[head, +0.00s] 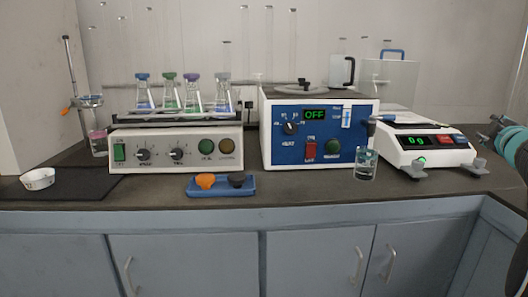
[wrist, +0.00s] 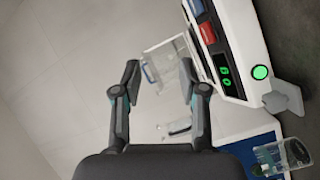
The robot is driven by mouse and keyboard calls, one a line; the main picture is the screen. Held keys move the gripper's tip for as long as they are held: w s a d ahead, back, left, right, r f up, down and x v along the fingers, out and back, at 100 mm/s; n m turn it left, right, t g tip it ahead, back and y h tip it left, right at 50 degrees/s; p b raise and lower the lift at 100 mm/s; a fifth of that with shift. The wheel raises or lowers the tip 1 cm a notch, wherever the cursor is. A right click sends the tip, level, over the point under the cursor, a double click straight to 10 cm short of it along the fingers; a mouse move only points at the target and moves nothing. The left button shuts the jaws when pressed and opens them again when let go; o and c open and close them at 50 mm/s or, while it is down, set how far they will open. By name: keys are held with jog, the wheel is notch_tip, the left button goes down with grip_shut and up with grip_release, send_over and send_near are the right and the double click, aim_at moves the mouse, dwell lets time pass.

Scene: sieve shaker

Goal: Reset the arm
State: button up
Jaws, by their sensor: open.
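My gripper (wrist: 158,82) is open and empty in the wrist view, its two dark fingers apart with nothing between them up close. In the head view only part of my arm shows at the far right edge, beside the balance; the fingers are not visible there. The balance (wrist: 232,60) appears tilted on the right of the wrist view. It also stands on the right of the bench in the head view (head: 402,157), reading 0 g.
A blue-fronted device (head: 280,146) reads OFF at centre. A glass beaker (head: 366,166) stands before it. A shaker with several flasks (head: 160,152) is left. A blue tray (head: 222,192) lies near the front edge, and a white bowl (head: 37,179) sits far left.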

jog(key=s+a+f+m+g, duration=0.5)
jog(key=s+a+f, duration=0.2)
jog(key=f, duration=0.2)
jog(key=s+a+f+m+g, duration=0.4)
jog(key=s+a+f+m, duration=0.2)
jog(key=f, duration=0.3)
jog(key=s+a+f+n+y, duration=0.1)
jog(key=s+a+f+y, duration=0.1)
jog(key=a, duration=0.7)
jog(key=s+a+f+n+g+y, duration=0.1)
jog(key=s+a+f+y, duration=0.2)
jog(key=s+a, duration=0.4)
jog(key=s+a+f+n+y, duration=0.1)
jog(key=s+a+f, duration=0.3)
jog(key=a, duration=0.8)
jog(key=shift+s+y, duration=0.4)
jog(key=shift+y, duration=0.3)
jog(key=shift+r, duration=0.1)
